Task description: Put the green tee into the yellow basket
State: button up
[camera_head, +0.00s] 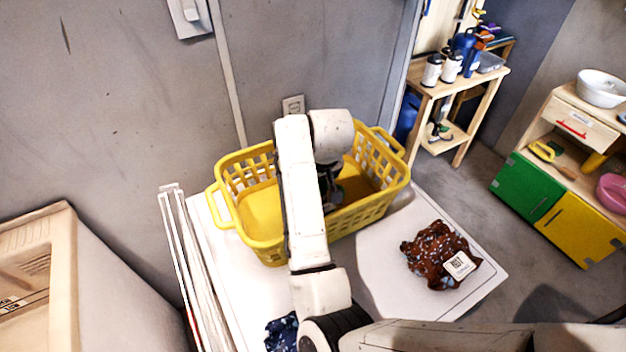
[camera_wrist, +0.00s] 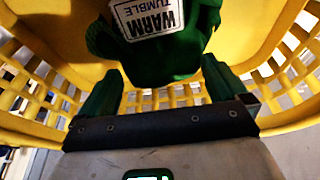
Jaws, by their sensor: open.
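The green tee (camera_wrist: 170,62) shows in the wrist view as a dark green bundle with a white "WARM TUMBLE" label, inside the yellow basket (camera_wrist: 60,90). In the head view the yellow basket (camera_head: 262,215) stands on the white top, and my arm crosses in front of it. My gripper (camera_wrist: 160,70) is open, its two fingers spread on either side of the lower part of the tee. I cannot tell whether they touch it. In the head view my gripper is down within the basket, mostly hidden by the arm, and the tee is largely hidden too.
A brown patterned garment (camera_head: 436,252) with a white label lies right of the basket on the white top (camera_head: 385,285). A dark blue garment (camera_head: 281,333) lies at the front left. A wall stands close behind. Shelves and a green-and-yellow cabinet (camera_head: 575,225) are farther right.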

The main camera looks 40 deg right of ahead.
jog(key=p+v, duration=0.1)
jog(key=v, duration=1.1)
jog(key=shift+p, duration=0.4)
jog(key=shift+r, duration=0.1)
